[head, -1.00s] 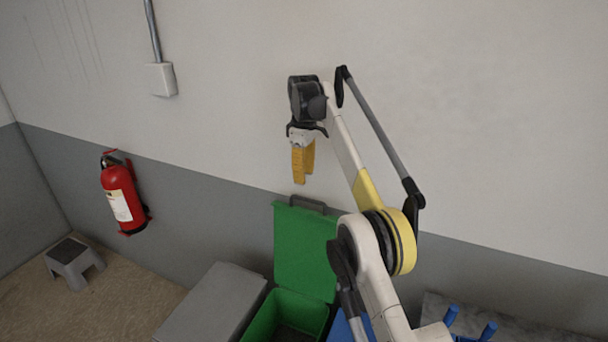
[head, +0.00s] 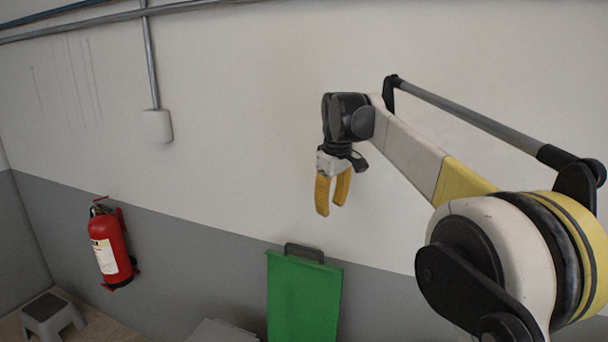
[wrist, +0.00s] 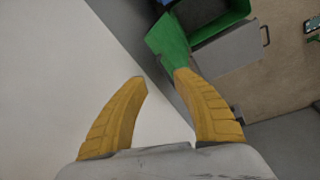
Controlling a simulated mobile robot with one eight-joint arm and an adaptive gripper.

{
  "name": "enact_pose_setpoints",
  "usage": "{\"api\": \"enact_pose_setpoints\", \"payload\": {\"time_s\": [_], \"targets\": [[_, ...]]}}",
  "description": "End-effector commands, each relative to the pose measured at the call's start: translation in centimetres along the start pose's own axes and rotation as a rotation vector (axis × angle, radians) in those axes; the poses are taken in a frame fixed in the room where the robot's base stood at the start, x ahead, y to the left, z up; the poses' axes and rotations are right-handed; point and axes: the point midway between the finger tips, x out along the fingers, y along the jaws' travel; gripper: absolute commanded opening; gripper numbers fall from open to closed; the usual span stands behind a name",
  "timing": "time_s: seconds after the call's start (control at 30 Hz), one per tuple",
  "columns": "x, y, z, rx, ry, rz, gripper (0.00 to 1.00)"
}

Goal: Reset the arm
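My gripper (head: 330,205) hangs from the end of my raised arm in the head view, its yellow fingers pointing down. It is above the open green lid and in front of the white wall. The two fingers (wrist: 160,82) are apart in the wrist view, with nothing between them but the wall and part of the green lid behind. The gripper is open and empty.
A green bin's raised lid (head: 303,298) stands against the wall below my gripper; its open bin (wrist: 215,14) shows in the wrist view beside a grey box (wrist: 228,50). A red fire extinguisher (head: 110,248) hangs at left above a grey step stool (head: 52,315).

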Motion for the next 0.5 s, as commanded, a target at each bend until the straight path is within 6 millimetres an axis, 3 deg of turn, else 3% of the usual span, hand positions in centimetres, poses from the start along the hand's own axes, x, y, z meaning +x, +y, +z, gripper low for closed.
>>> {"api": "enact_pose_setpoints", "payload": {"time_s": [0.27, 0.5], "targets": [[-0.8, -3.3, 10.1, 0.219, 0.093, 0.068, 0.34], [1.6, -8.1, 19.9, 0.407, 0.182, 0.119, 0.34]]}}
